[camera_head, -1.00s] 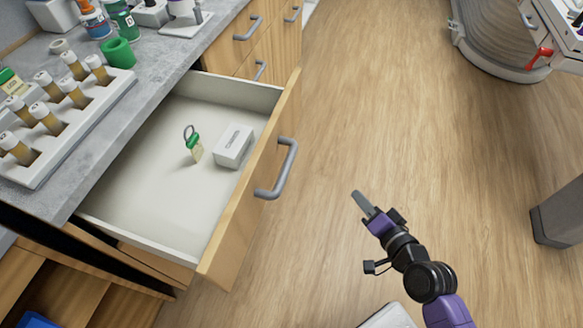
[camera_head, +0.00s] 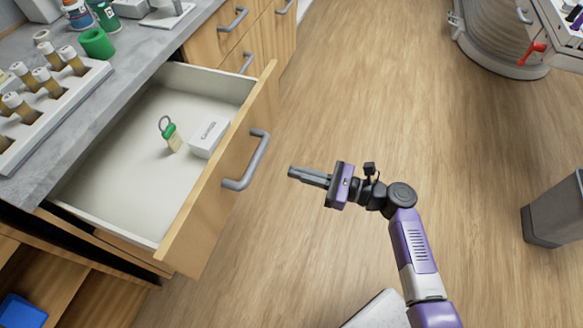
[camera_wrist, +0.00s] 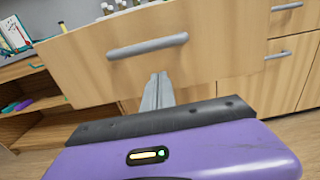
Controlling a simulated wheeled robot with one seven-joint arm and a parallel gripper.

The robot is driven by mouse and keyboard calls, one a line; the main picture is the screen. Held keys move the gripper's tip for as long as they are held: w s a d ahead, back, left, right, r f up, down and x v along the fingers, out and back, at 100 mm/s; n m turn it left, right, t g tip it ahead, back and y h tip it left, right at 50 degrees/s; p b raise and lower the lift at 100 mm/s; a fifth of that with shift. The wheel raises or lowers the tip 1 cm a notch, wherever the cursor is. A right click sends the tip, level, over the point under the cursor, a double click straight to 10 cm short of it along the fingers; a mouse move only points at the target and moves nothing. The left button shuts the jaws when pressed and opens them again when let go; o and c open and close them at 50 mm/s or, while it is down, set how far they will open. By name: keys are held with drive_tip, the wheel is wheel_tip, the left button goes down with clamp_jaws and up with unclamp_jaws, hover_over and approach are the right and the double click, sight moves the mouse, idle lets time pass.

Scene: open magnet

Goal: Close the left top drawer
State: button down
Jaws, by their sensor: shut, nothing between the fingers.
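The left top drawer (camera_head: 212,208) is pulled out from under the grey counter in the head view. Its wooden front carries a grey bar handle (camera_head: 247,160). Inside lie a white box (camera_head: 209,136) and a green-capped tag with a ring (camera_head: 172,137). My gripper (camera_head: 292,172) is shut and empty, in front of the drawer and a little right of the handle, pointing at it, apart from it. In the wrist view the drawer front (camera_wrist: 200,65) and handle (camera_wrist: 148,46) fill the upper part, with my shut fingers (camera_wrist: 160,78) below the handle.
A counter (camera_head: 85,118) holds a rack of vials (camera_head: 90,75) and a green cup (camera_head: 97,43). More closed drawers (camera_head: 225,42) stand beyond. A grey bin (camera_head: 553,212) stands at the right. The wooden floor between is clear.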

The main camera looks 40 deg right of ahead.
sight(244, 158)
drive_tip(key=x, duration=1.2)
drive_tip(key=shift+w+a, duration=0.3)
drive_tip(key=shift+w, duration=0.15)
drive_tip(key=b+x, duration=0.4)
drive_tip(key=x, duration=0.5)
drive_tip(key=b+x, duration=0.4)
drive_tip(key=x, duration=0.6)
drive_tip(key=b+x, duration=0.5)
drive_tip(key=x, duration=0.5)
drive_tip(key=shift+a+f, duration=0.15)
drive_tip(key=shift+f, duration=0.15)
drive_tip(key=shift+b+x, duration=0.6)
drive_tip(key=shift+x, duration=0.4)
drive_tip(key=shift+w+r, duration=0.2)
drive_tip(key=shift+r, duration=0.2)
